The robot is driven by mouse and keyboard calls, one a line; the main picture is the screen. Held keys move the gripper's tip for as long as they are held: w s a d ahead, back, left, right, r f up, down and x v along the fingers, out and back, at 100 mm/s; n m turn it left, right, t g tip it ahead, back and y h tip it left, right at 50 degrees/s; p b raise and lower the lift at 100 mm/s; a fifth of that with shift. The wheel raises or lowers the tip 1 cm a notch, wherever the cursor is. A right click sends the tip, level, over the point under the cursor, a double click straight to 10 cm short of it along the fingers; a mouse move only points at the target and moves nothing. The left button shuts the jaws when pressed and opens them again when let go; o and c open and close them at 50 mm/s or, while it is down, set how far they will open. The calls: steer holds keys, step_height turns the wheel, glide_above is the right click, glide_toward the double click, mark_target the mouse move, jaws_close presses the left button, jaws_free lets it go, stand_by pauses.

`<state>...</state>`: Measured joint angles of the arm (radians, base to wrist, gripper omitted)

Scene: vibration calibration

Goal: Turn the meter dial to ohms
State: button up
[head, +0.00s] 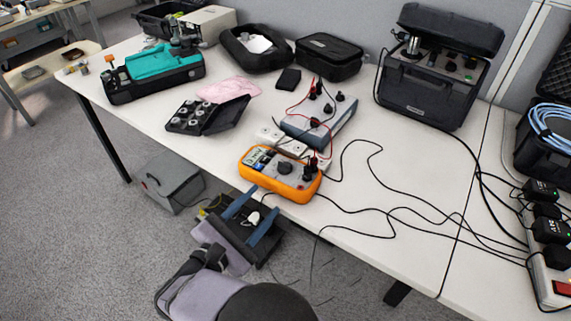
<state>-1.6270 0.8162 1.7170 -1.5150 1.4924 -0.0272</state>
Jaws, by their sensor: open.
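The orange meter (259,182) lies on the white table near its front edge, in the middle of the head view. Its dark round dial (285,168) shows on its face, with a small display at the left end. Leads are plugged in at its right end. The dial's setting is too small to read. My gripper (267,197) is in front of the meter, at the table's front edge. Its two blue fingers are spread apart and point toward the meter, with nothing seen between their tips. I cannot tell whether a fingertip touches the meter.
A grey device (331,128) with red and black leads stands behind the meter, beside a white power strip (293,146). Black cables cross the table (420,185) to the right. A black tray (205,120) with a pink cloth (228,88) lies behind left. A grey box (168,180) stands on the floor.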

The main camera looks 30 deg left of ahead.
mark_target(284, 167)
step_height(284, 167, up, 2)
steer(key=n, duration=0.3)
steer(key=n+t, duration=0.1)
steer(key=n, duration=0.2)
steer(key=shift+a+r+n, duration=0.15)
steer(key=shift+r+n, duration=0.05)
steer(key=shift+n, duration=0.2)
steer(key=shift+w, duration=0.15)
steer(key=w, duration=1.1)
steer(key=shift+w+a, duration=0.4)
steer(key=c, duration=1)
